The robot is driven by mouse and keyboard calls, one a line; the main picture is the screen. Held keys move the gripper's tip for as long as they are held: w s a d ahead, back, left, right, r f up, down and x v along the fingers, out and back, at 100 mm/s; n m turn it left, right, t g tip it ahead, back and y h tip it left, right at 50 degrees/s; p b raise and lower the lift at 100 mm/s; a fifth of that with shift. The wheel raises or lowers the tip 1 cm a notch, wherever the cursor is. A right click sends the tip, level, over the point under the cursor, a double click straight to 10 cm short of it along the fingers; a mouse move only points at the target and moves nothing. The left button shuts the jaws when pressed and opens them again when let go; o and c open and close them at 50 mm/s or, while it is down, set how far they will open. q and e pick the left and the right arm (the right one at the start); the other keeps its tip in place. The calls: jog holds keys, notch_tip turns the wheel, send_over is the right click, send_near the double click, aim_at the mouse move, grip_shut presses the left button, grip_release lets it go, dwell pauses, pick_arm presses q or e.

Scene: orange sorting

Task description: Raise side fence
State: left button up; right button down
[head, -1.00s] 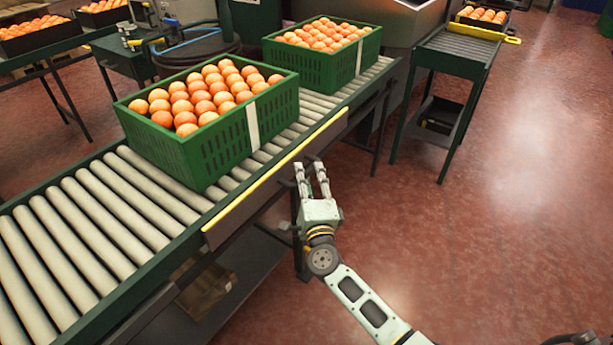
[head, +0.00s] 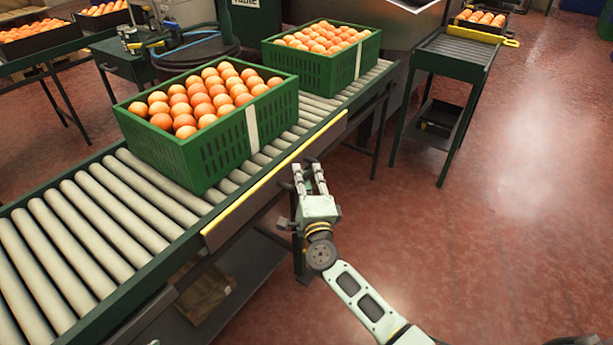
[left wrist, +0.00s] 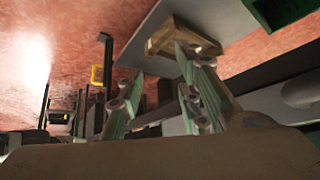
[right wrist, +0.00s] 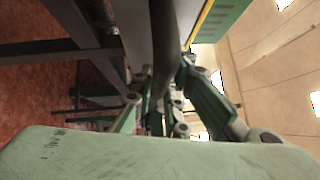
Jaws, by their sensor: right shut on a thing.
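The side fence (head: 275,186) is a long dark panel with a yellow top edge, along the near side of the roller conveyor (head: 75,240). Its top sits about level with the conveyor's edge. My right gripper (head: 308,168) is at the fence's right end, just below it. It is shut on a dark handle bar (right wrist: 163,45), which runs between the fingers in the right wrist view. The fingers partly hide the bar. My left gripper (left wrist: 160,68) shows only in the left wrist view, with its fingers apart and nothing between them.
Two green crates of oranges (head: 215,155) (head: 345,70) stand on the rollers behind the fence. A cardboard box (head: 205,297) lies on the lower shelf. A smaller roller stand (head: 455,55) is at the back right. The red floor on the right is clear.

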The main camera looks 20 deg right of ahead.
aim_at(306, 174)
pick_arm(q)
jog(key=shift+r, duration=0.1)
